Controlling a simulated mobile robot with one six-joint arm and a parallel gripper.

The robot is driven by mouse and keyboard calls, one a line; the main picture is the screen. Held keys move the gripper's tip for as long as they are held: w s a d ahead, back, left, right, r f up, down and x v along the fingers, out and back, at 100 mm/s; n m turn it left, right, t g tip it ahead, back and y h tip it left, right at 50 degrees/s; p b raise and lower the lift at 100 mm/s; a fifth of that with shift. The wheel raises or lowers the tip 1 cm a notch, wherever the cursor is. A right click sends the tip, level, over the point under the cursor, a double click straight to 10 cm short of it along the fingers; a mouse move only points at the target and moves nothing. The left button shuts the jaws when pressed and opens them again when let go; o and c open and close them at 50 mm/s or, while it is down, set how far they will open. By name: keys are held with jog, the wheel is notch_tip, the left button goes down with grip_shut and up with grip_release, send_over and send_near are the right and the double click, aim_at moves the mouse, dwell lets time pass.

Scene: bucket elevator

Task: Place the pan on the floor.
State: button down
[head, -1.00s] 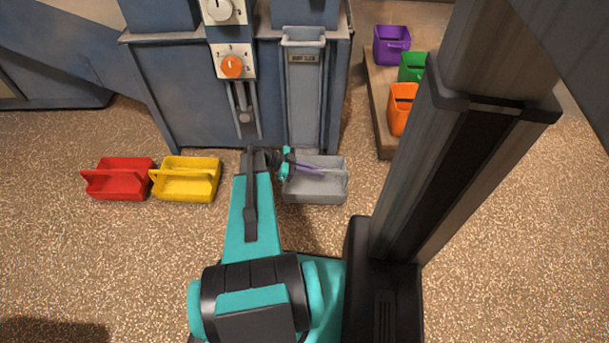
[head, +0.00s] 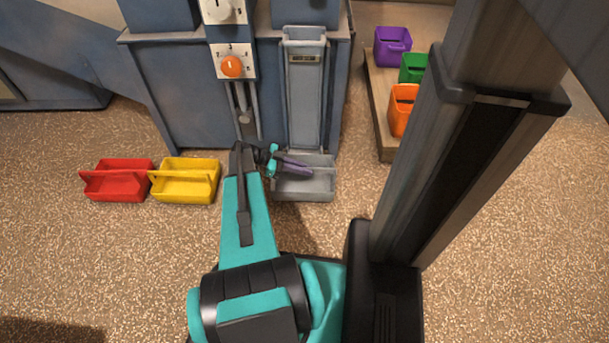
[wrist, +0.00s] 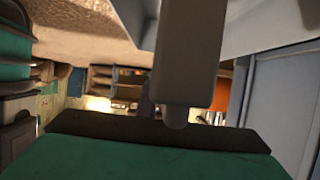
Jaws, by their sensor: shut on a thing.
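The grey pan (head: 306,188) is an open, boxy tray just in front of the foot of the grey-blue chute on the machine in the head view. It looks level and empty. My gripper (head: 298,168) reaches over the pan from the left and is shut on its handle. In the wrist view a grey bar that looks like the pan's handle (wrist: 188,60) stands against my gripper's dark pad. I cannot tell whether the pan's underside touches the floor.
The chute (head: 304,95) and machine front stand behind the pan. A yellow pan (head: 186,190) and a red pan (head: 118,187) sit on the floor to the left. Purple (head: 392,55), green (head: 412,75) and orange (head: 400,118) buckets stand at the right. Floor to the front is open.

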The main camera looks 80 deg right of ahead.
jog(key=shift+s+f+b, duration=0.1)
jog(key=shift+f+b, duration=0.55)
jog(key=shift+f, duration=1)
jog(key=c, duration=1.9)
grip_release()
jog(key=p+v, duration=0.4)
jog(key=v, duration=0.8)
